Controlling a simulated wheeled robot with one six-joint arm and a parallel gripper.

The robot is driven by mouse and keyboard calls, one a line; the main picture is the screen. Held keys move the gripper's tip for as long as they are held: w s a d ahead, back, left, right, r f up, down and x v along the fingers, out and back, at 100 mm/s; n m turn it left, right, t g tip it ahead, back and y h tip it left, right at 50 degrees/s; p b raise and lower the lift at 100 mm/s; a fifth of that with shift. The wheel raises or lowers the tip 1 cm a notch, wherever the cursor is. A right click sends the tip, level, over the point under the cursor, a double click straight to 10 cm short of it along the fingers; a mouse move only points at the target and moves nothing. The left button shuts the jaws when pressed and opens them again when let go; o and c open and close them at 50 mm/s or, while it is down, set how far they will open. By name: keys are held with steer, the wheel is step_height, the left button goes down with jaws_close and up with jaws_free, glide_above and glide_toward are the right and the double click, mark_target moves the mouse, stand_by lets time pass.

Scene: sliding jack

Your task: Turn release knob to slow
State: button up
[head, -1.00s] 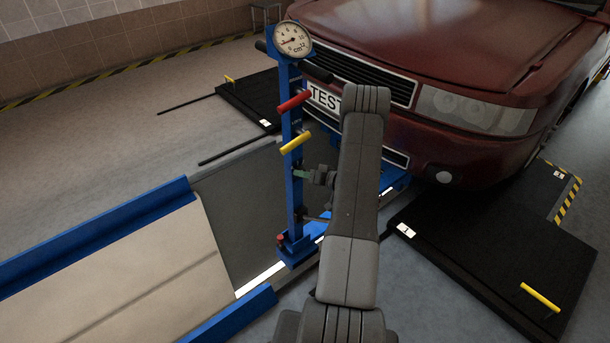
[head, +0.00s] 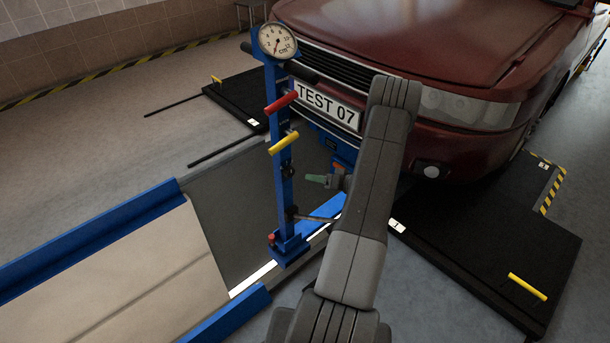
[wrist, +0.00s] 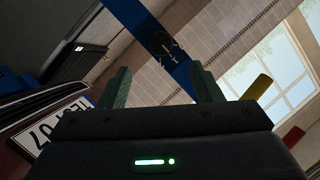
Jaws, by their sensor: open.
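The blue jack post (head: 285,190) stands upright in front of the car. In the wrist view, a small dark knob (wrist: 163,43) sits on the blue post (wrist: 135,15), beyond and between my fingertips. I take it for the release knob; its marks and setting are too small to read. My gripper (head: 316,179) is to the right of the post in the head view, with a visible gap. In the wrist view, my gripper (wrist: 157,70) has its green fingers wide apart with nothing between them.
A red handle (head: 281,103) and a yellow handle (head: 284,142) stick out from the post above my gripper's height. A round gauge (head: 278,41) tops it. The red car (head: 400,40) stands close behind. A black plate (head: 500,250) lies at right.

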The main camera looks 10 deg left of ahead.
mark_target(292, 173)
steer(key=v, duration=0.3)
steer(key=shift+s+d, duration=0.1)
steer(key=shift+d, duration=0.1)
steer(key=b+x, duration=0.1)
steer(key=x, duration=1.3)
steer(key=shift+s, duration=0.1)
steer(key=shift+d, duration=0.1)
